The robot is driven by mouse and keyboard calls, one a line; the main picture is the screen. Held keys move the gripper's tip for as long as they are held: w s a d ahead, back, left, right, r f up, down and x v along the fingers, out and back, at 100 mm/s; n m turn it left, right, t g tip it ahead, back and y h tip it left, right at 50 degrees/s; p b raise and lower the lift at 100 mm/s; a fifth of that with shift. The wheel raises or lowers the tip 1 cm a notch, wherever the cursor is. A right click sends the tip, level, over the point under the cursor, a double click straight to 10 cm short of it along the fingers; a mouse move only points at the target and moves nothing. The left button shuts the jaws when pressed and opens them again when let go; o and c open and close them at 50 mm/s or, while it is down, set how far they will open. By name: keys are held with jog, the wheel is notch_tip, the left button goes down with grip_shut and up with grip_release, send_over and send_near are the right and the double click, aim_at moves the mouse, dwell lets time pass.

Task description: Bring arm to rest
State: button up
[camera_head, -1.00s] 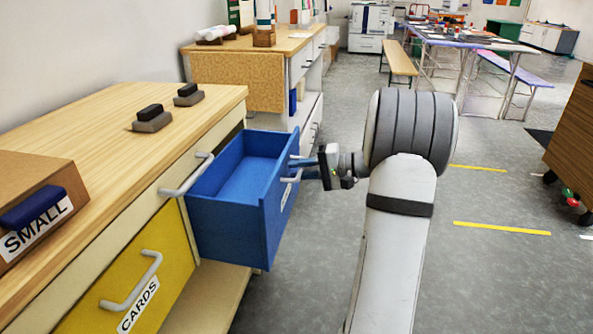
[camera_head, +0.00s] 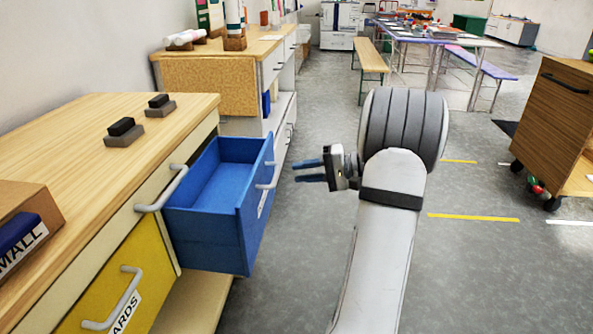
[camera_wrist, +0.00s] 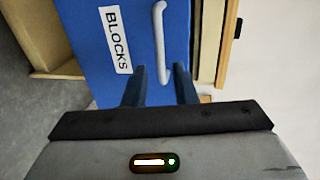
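My gripper (camera_head: 308,171) is to the right of the open blue drawer (camera_head: 212,239), apart from it, with its blue fingers pointing left. The fingers are spread with nothing between them. In the wrist view my gripper (camera_wrist: 158,82) faces the front of the blue drawer (camera_wrist: 95,25), which bears a BLOCKS label (camera_wrist: 115,40) and a grey handle (camera_wrist: 159,42). The handle lies beyond the fingertips. The drawer is pulled out, and the part of its inside that shows is empty. My arm is stretched forward over the floor.
A closed yellow drawer (camera_head: 150,262) is beside the blue one. Two dark blocks on grey bases (camera_head: 122,129) and a cardboard box (camera_head: 22,200) sit on the wooden top. A wooden cabinet (camera_head: 550,120) stands at right. The grey floor (camera_head: 300,270) between is clear.

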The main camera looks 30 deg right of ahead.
dwell(0.4)
jog(key=s+a+r+n+g+h+p, duration=0.2)
jog(key=s+a+r+g+p, duration=0.2)
jog(key=a+r+p, duration=0.5)
jog(key=s+a+r+n+g+h+p, duration=0.15)
jog(key=s+a+r+g+p, duration=0.25)
jog(key=a+r+p, duration=0.45)
jog(key=s+a+r+n+h+p, duration=0.2)
jog(key=s+a+r+h+p, duration=0.1)
jog(key=s+r+p, duration=0.3)
jog(key=s+a+r+n+h+p, duration=0.2)
jog(key=s+r+h+p, duration=0.3)
jog(key=p, duration=0.4)
jog(key=s+a+r, duration=0.1)
jog(key=s, duration=0.1)
jog(key=shift+s+a+t+h, duration=0.35)
jog(key=shift+a+t, duration=0.05)
